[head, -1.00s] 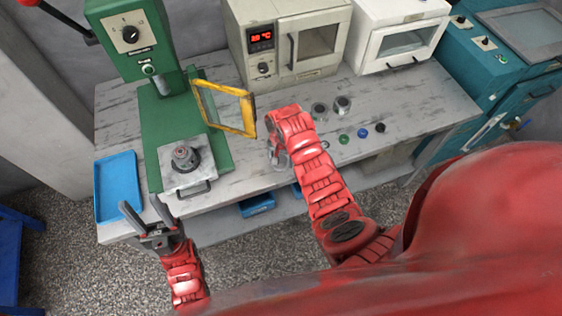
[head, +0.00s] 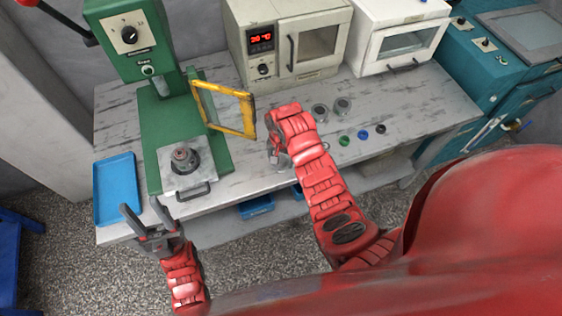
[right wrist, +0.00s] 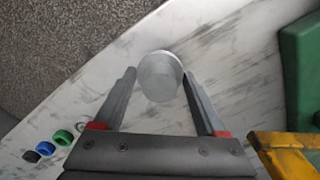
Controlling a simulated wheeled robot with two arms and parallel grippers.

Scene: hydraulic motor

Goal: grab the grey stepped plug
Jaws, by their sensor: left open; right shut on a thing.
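The grey stepped plug (right wrist: 160,76) sits between the two fingertips of my right gripper (right wrist: 158,88) in the right wrist view. It is a pale grey round piece with a wider rim. In the head view it shows small (head: 283,160) below my right gripper (head: 277,148), near the bench's front edge. My right gripper is shut on it; the wrist view does not clearly show whether it touches the bench. My left gripper (head: 142,210) is open and empty, just in front of the bench's front left edge.
Two grey metal cups (head: 331,108) and a green ring (head: 344,140), a blue ring (head: 363,134) and a black ring (head: 381,129) lie right of my right gripper. A yellow-framed guard (head: 249,116) stands close left. A green press (head: 132,40) and blue tray (head: 117,188) are further left.

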